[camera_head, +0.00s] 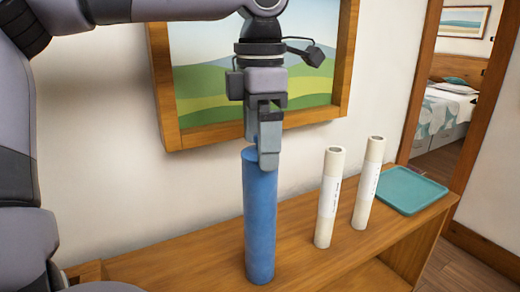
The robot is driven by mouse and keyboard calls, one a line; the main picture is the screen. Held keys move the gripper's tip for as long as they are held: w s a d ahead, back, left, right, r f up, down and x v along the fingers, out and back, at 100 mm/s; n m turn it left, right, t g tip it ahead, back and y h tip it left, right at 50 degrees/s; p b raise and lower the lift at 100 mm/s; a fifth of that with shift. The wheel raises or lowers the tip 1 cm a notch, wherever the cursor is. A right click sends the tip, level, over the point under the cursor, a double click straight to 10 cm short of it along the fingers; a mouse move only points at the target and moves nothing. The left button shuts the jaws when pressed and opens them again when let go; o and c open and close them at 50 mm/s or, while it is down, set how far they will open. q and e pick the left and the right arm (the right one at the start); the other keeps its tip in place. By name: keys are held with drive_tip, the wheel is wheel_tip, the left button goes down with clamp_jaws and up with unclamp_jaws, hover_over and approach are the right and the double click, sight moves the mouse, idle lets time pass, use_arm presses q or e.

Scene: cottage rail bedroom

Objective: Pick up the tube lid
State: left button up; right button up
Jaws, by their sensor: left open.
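A tall blue tube (260,225) stands upright on a wooden shelf top (300,245). Its blue top end (249,157), where the tube lid would be, is partly hidden by my left gripper. I cannot make out a seam between lid and tube. My left gripper (266,160) points down at the tube's top, its fingers overlapping the upper end in the picture. It is open; whether a finger touches the lid I cannot tell. My right gripper is not in view.
Two white tubes (328,198) (368,183) with labels stand upright to the right. A teal tray (412,190) lies at the shelf's right end. A framed landscape picture (345,100) hangs on the wall close behind my gripper. A doorway shows a bed (445,110).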

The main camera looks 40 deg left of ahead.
use_arm(q)
drive_tip(key=c, duration=1.1)
